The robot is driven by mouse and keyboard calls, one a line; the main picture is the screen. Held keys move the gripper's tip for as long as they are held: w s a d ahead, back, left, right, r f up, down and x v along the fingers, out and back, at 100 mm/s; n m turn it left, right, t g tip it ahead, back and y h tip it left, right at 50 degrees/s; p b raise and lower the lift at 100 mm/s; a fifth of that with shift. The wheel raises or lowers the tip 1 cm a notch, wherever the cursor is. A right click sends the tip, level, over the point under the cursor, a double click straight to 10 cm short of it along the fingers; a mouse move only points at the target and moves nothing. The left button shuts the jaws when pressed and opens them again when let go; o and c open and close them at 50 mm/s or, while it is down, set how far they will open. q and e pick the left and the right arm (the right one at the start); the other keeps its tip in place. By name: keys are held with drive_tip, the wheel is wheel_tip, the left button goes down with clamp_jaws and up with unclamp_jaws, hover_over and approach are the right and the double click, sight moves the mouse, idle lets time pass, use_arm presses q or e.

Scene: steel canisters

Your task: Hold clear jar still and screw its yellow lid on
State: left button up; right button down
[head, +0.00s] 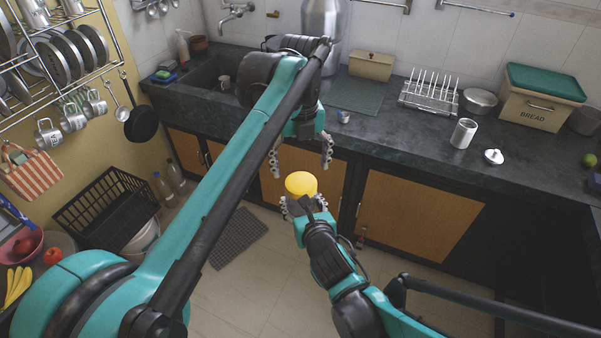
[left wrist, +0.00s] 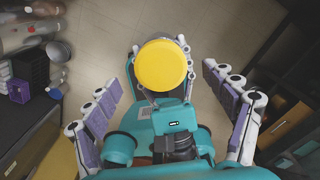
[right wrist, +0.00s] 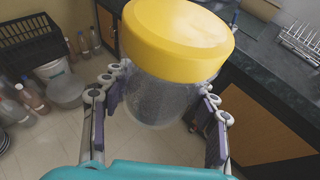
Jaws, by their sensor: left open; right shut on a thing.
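The yellow lid (head: 301,184) sits on top of the clear jar, and both are held in the air in front of the counter. In the right wrist view the yellow lid (right wrist: 178,38) covers the mouth of the clear jar (right wrist: 160,96). I cannot tell how tightly the lid is seated. My right gripper (head: 305,205) is shut on the jar's sides, below the lid. My left gripper (head: 301,158) is open and empty above the lid, with its fingers pointing down. In the left wrist view the yellow lid (left wrist: 162,65) shows from above between the spread fingers, apart from them.
The dark counter (head: 400,130) runs behind the grippers. On it stand a steel canister (head: 463,133), a small white-and-steel lid (head: 494,156), a dish rack (head: 430,95) and a bread box (head: 540,98). A black crate (head: 105,210) is at the left. The floor below is mostly clear.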

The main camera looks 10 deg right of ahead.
use_arm(q)
drive_tip(key=shift+r, duration=0.35)
drive_tip(key=shift+c, duration=0.3)
